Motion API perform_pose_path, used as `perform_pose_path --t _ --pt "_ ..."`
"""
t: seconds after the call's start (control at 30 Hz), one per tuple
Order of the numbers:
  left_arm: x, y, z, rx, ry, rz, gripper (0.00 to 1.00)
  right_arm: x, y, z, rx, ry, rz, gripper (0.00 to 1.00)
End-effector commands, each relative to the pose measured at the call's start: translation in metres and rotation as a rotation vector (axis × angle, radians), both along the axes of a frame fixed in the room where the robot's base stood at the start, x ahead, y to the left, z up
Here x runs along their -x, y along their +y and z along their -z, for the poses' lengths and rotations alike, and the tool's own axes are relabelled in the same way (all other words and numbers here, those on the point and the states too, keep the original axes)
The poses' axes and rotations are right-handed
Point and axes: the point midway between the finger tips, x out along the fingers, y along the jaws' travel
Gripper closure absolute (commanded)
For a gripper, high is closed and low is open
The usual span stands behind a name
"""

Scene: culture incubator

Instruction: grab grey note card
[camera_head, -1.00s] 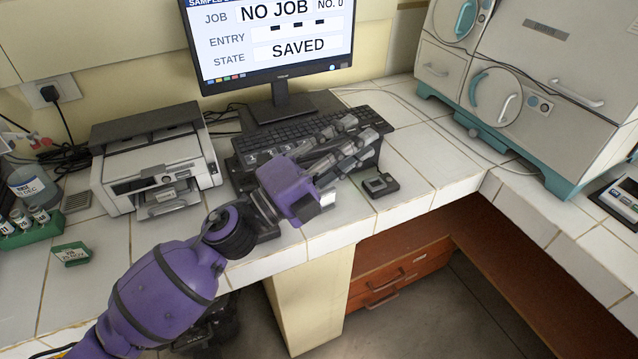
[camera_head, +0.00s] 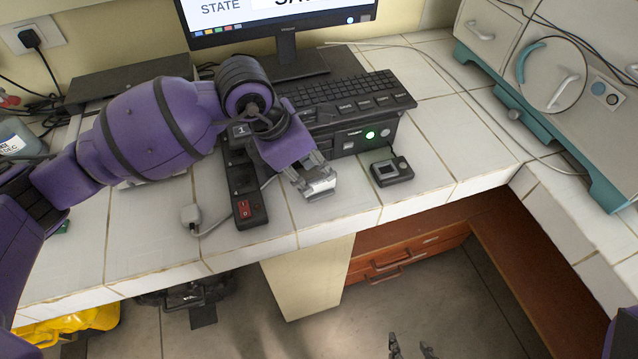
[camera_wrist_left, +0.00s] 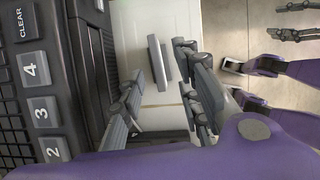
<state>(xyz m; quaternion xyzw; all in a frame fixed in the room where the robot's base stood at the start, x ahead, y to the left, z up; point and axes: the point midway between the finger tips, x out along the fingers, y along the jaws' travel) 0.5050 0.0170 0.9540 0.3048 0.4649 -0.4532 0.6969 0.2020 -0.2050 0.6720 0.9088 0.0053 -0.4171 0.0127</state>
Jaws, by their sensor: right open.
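I cannot make out the grey note card with certainty. In the left wrist view, a narrow pale-grey slab (camera_wrist_left: 159,62) shows beyond and between the fingers, over white tile; I cannot tell whether it is the card. My left gripper (camera_head: 315,184) points down over the counter's front part, just in front of the keyboard. Its fingers also show in the left wrist view (camera_wrist_left: 160,95), apart with a gap between them. Whether anything lies beneath them is hidden in the head view. My right gripper (camera_head: 411,346) shows at the bottom, low over the floor, fingers apart and empty.
A keyboard (camera_head: 352,92) and a black box with a green light (camera_head: 369,134) stand behind. A small dark device (camera_head: 391,172) lies right of the left gripper. A power strip (camera_head: 246,200) lies left. Clear tiles (camera_head: 445,150) are at the right.

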Motion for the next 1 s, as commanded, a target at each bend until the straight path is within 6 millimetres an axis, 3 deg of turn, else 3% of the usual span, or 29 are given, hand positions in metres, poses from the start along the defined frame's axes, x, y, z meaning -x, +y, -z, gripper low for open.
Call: perform_pose_path --t 0.33,0.63,0.87,1.0 --pt "-0.009 -0.016 0.043 0.003 0.000 -0.001 0.69 -0.014 0.001 -0.010 -0.003 -0.025 -0.002 0.52" --pt "-0.009 -0.017 0.049 0.003 0.000 -0.001 0.69 -0.012 0.001 -0.009 -0.003 -0.021 -0.002 0.52" --pt "-0.009 -0.017 0.048 0.003 0.000 -0.001 0.99 -0.011 0.001 -0.008 -0.003 -0.019 -0.002 0.52" --pt "-0.009 -0.017 0.048 0.003 0.000 -0.001 1.00 -0.010 0.001 -0.008 -0.002 -0.018 -0.003 0.52"
